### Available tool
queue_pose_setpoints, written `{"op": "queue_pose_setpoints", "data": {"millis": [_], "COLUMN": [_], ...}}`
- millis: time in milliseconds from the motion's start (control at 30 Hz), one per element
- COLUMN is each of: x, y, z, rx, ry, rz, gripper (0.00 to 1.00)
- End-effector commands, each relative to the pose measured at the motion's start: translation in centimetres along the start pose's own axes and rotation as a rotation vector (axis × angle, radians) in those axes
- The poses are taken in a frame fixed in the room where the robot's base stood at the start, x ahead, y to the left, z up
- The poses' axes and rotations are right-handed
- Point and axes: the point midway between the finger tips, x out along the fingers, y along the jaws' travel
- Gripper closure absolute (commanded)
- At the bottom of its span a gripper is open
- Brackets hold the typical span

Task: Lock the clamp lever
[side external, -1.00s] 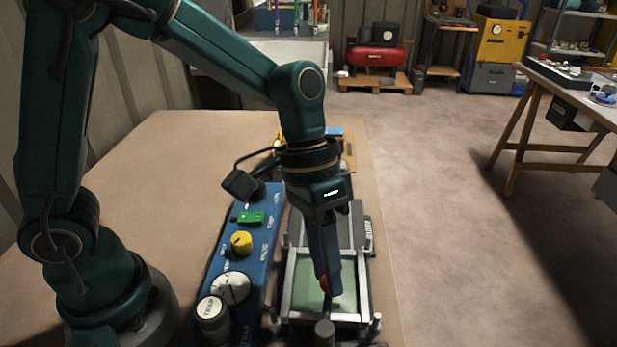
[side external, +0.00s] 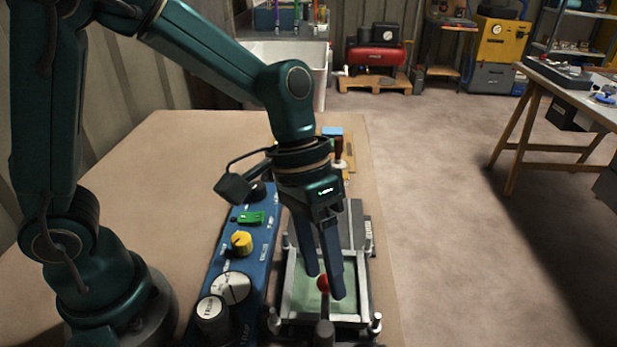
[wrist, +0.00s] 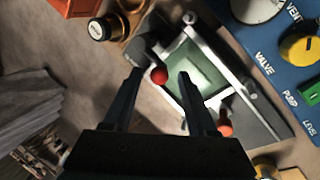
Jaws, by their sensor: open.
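A metal clamp frame (side external: 291,275) stands on the bench around a green plate. The clamp lever's red ball knob (side external: 324,284) shows at the frame's near end, by a dark post (side external: 325,332). My gripper (side external: 325,287) is open, pointing down over the frame with its fingers spread. In the wrist view, the knob (wrist: 159,75) lies in the gap between the fingertips (wrist: 160,73), close to the left finger. Whether either finger touches it, I cannot tell. A second orange-red knob (wrist: 225,130) shows beside the right finger. The lever's arm is mostly hidden.
A blue control panel (side external: 256,287) with white and yellow knobs and a green switch runs close along the frame's left side. The bench (side external: 150,190) is clear behind my arm. Small items (side external: 338,148) stand at its far end.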

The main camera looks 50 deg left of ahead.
Motion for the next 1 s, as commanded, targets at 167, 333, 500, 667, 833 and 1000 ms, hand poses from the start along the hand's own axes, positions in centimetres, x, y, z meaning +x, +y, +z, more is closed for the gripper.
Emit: {"op": "queue_pose_setpoints", "data": {"millis": [167,333,500,667,833,1000], "x": [-2.0,-4.1,-5.0,-5.0,-5.4,-8.0], "y": [0.0,0.0,0.0,0.0,0.0,-0.3], "z": [-0.2,-0.1,0.0,0.0,-0.1,0.4], "rx": [0.0,-0.001,-0.001,-0.001,-0.002,0.007], "ry": [0.008,0.006,0.003,0.001,0.018,0.12], "rz": [0.001,0.001,-0.001,-0.001,0.0,-0.017], "gripper": [0.42,0.42,0.42,0.42,0.42,0.42]}}
